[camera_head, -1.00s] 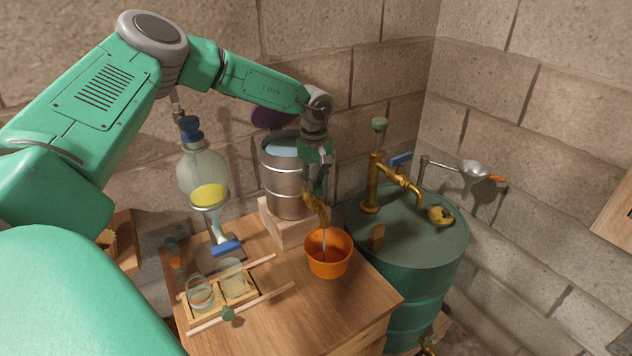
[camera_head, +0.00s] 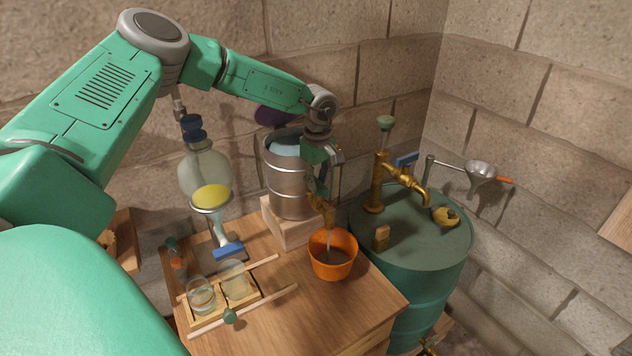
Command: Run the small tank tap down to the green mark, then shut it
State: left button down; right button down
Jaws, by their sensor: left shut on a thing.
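The small tank (camera_head: 287,190) is a steel cylinder on a wooden block, with pale blue liquid at its open top. Its brass tap (camera_head: 321,206) sticks out at the lower right side. My left gripper (camera_head: 323,188) comes down from above and is shut on the tap, hiding much of it. A thin pale stream (camera_head: 328,242) runs from the tap into the orange bucket (camera_head: 332,264) below. I cannot make out the green mark. My right gripper is not in view.
A glass flask (camera_head: 205,172) with yellow liquid stands left of the tank. A wooden rack (camera_head: 248,297) holds glass jars at the table's front left. A green drum (camera_head: 415,255) with a brass spout (camera_head: 405,180) stands right. The bench (camera_head: 345,310) is bare in front of the bucket.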

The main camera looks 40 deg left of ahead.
aim_at(319, 181)
pick_arm(q)
jog(key=n, duration=0.3)
jog(key=shift+s+d+f, duration=0.1)
jog(key=shift+s+d, duration=0.05)
jog(key=shift+d, duration=0.15)
jog(key=shift+n, duration=0.7)
jog(key=shift+c, duration=1.6)
grip_release()
jog(key=shift+w+a, duration=0.1)
jog(key=shift+w, duration=0.1)
notch_tip(319, 181, up, 12)
jog(key=shift+a, duration=0.1)
